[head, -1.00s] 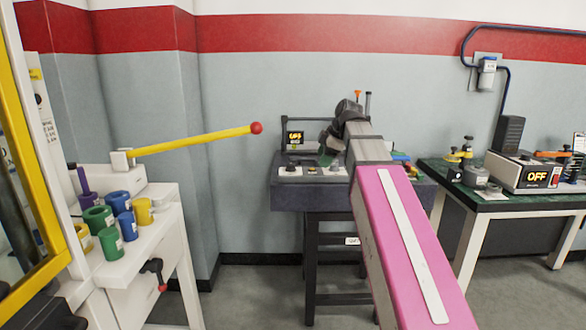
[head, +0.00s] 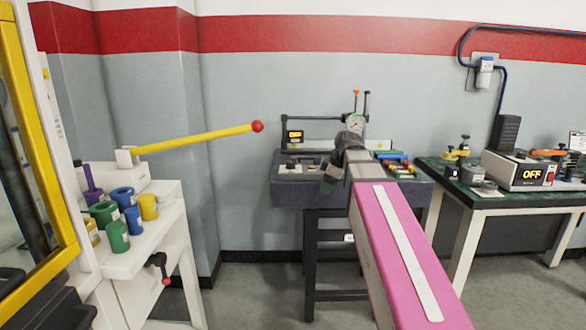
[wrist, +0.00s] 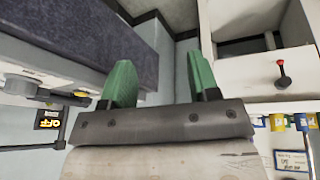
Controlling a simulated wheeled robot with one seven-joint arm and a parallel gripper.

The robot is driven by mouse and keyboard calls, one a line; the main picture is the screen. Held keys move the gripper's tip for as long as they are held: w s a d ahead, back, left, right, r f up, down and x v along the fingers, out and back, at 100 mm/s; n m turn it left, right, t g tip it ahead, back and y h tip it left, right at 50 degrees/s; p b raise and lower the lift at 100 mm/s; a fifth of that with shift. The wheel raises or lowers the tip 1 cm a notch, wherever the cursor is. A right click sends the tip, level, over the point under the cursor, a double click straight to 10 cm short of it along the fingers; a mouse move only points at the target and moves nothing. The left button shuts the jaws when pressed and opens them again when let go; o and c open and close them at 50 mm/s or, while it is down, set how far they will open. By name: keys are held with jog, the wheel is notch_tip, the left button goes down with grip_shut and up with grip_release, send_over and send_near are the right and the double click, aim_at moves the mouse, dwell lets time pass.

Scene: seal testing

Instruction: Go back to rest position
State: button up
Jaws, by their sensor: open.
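My gripper shows in the wrist view (wrist: 160,85) with two green fingers standing well apart and nothing between them. In the head view my gripper (head: 328,183) is small and partly hidden by my arm, hanging in front of the grey test bench (head: 290,195). My pink arm reaches forward from the lower right. In the wrist view the bench's dark edge (wrist: 100,35) is at the upper left, and the fingers are apart from it.
A white stand (head: 150,240) at left carries several coloured cylinders and a yellow lever (head: 195,140) with a red knob. Floor between stand and bench is clear.

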jog(key=s+d+f+m+h, duration=0.1)
jog(key=s+f+m, duration=0.4)
jog(key=f, duration=0.6)
jog(key=s+d+f+m+g+h, duration=0.1)
jog(key=s+d+f+m, duration=0.2)
jog(key=f, duration=0.8)
jog(key=s+d+f+m+g+h, duration=0.1)
jog(key=s+d+f+m, duration=0.1)
jog(key=s+f+m, duration=0.4)
notch_tip(320, 180, down, 6)
jog(key=shift+s+d+r+m+h, duration=0.25)
jog(key=shift+s+d+m+h, duration=0.05)
jog(key=shift+s+d, duration=0.1)
